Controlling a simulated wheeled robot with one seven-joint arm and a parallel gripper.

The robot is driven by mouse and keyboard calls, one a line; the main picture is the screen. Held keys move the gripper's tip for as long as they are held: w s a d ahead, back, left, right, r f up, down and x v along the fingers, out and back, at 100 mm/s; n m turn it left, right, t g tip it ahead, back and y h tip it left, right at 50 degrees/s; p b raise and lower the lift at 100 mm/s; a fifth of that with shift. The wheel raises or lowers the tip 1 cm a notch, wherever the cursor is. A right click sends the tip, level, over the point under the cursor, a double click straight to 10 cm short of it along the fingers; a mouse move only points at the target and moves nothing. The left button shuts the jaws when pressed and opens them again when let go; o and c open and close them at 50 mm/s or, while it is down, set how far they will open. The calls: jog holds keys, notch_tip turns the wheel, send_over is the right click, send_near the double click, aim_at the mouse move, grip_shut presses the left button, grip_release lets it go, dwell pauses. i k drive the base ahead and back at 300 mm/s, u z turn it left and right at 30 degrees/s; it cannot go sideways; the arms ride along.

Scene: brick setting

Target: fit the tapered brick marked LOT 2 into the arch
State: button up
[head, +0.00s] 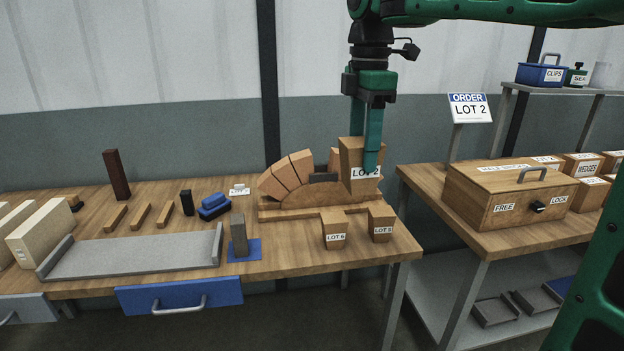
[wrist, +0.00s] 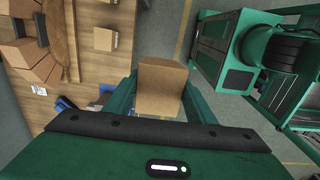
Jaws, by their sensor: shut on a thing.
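The tapered brick marked LOT 2 (head: 350,150) is a tan wedge, wider at the top. My gripper (head: 367,158) is shut on it and holds it upright, over the right part of the arch in the head view. The brick shows between the fingers in the wrist view (wrist: 162,82). The arch (head: 286,174) has several tapered bricks fanned on its left side, on a wooden base (head: 290,205). The held brick hides the arch's right part, so I cannot tell whether they touch. Two more tapered bricks, LOT 6 (head: 334,229) and another lot (head: 381,223), stand in front.
A grey tray (head: 135,253), wooden strips (head: 140,215), a blue brush-like thing (head: 214,206) and a grey block on a blue pad (head: 239,237) lie left. A right-hand table holds a lidded wooden box (head: 510,194). A sign (head: 469,107) reads ORDER LOT 2. A gap separates the tables.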

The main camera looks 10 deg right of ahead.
aim_at(298, 188)
jog(key=i, duration=1.45)
jog(key=z, duration=0.05)
